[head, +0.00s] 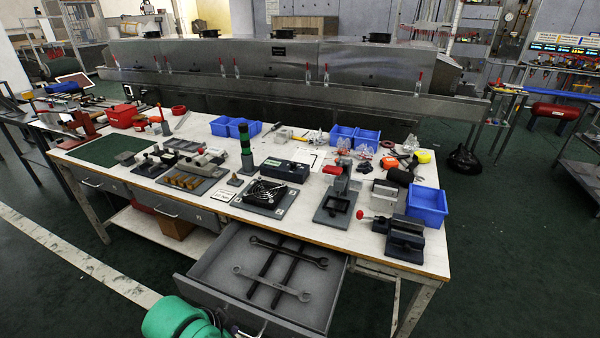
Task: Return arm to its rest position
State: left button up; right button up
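A green rounded arm link of mine, which I take to be my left arm, shows at the bottom edge, left of centre. Dark parts at its end, which seem to be my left gripper (228,325), are beside the front of the open drawer (205,288), near its handle (254,330). The fingers are too small and cut off to tell whether they are open or touch the handle. The drawer is pulled out under the workbench (330,234) and holds two wrenches (272,284) crossed by dark strips. My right gripper is not in view.
The bench top carries a fan plate (265,194), a green-black stack light (246,150), a vise (405,238), blue bins (428,205) and several tools. A long metal dryer (290,72) stands behind. The green floor (60,275) at front left is clear.

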pick_arm(q)
jog(key=s+a+f+n+y, duration=0.2)
jog(key=s+a+n, duration=0.4)
jog(key=a, duration=0.3)
jog(key=s+f+g, duration=0.1)
jog(key=s+f, duration=0.1)
jog(key=f, duration=1)
jog(key=s+f, duration=0.2)
jog(key=f, duration=1)
jog(key=s+a+f+g, duration=0.1)
jog(key=s+a+f, duration=0.2)
jog(key=s+f, duration=1)
jog(key=s, duration=0.2)
jog(key=shift+s+a+f+g+y, duration=0.3)
jog(key=shift+a+f+y, duration=0.05)
jog(key=shift+y, duration=0.05)
